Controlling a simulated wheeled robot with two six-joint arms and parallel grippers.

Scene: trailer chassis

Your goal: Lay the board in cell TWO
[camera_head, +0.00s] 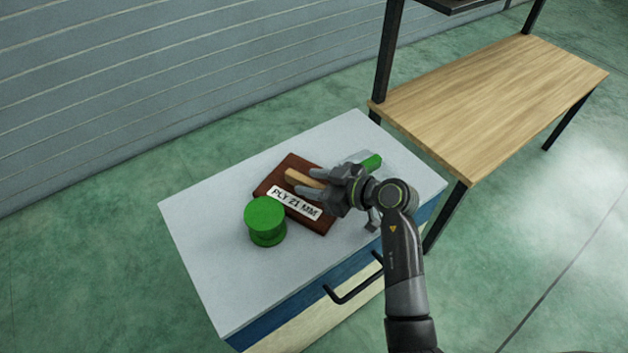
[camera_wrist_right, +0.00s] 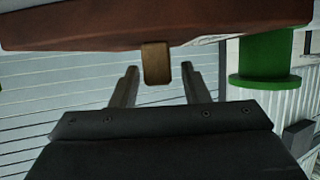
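The board (camera_head: 270,182) is a dark red-brown plate with a white label reading roughly "PLY 21 MM". It lies on the light grey cabinet top, with a tan wooden bar, seemingly its handle (camera_head: 293,176), on its upper face. My right gripper (camera_head: 309,184) is at the bar. In the right wrist view the board (camera_wrist_right: 100,28) spans the top, and the handle (camera_wrist_right: 157,66) shows between the two fingers (camera_wrist_right: 160,72), with a gap on each side. The right gripper is open. My left gripper is not in view. No cell marked TWO is in view.
The cabinet top (camera_head: 196,218) also holds a green spool-shaped object (camera_head: 266,220) close to the board, also in the right wrist view (camera_wrist_right: 268,62). A green-ended item (camera_head: 371,162) lies behind my gripper. A wooden-topped bench (camera_head: 490,100) stands at right.

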